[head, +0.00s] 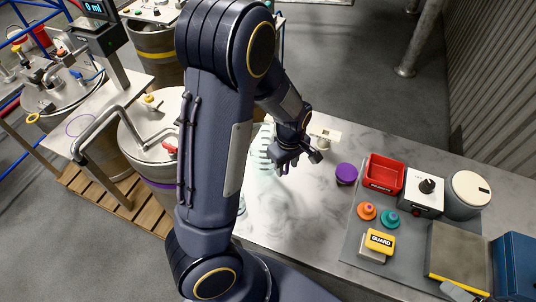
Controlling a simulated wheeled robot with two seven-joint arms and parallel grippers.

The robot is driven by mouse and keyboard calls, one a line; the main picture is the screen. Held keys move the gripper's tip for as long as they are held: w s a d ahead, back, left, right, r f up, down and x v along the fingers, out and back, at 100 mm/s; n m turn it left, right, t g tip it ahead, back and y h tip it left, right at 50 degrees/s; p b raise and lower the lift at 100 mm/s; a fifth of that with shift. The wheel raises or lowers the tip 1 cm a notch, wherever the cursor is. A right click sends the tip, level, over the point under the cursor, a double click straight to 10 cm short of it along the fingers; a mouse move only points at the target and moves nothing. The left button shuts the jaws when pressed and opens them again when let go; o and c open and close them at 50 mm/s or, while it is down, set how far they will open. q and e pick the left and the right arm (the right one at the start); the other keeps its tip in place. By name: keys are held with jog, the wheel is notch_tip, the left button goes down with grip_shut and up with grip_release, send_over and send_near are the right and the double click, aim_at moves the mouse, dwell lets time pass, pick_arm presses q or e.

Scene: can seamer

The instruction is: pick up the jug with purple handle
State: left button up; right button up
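My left arm crosses the middle of the head view, and its gripper (284,168) hangs over the pale bench. A clear, faintly green-tinted vessel with tick-like marks (266,148), perhaps the jug, stands just left of the gripper, partly hidden by my arm. Its handle cannot be made out clearly. The gripper's fingers are small and dark, and whether they are open or hold anything cannot be told. My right gripper is not in view.
A purple round-topped item (346,173) stands right of the gripper. Metal vessels (160,135) stand left.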

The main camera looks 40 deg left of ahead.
pick_arm(q)
grip_shut()
jog(key=shift+r, duration=0.1)
jog(key=shift+w+r, duration=0.1)
jog(key=shift+r, duration=0.35)
jog(key=r, duration=0.3)
jog(key=shift+s+a, duration=0.1)
jog(key=shift+s, duration=0.1)
jog(key=s+a+r+p, duration=0.2)
jog(key=s+a+r, duration=0.5)
jog(key=s+r, duration=0.2)
jog(key=s, duration=0.2)
jog(key=shift+s+a, duration=0.15)
jog(key=shift+s, duration=0.2)
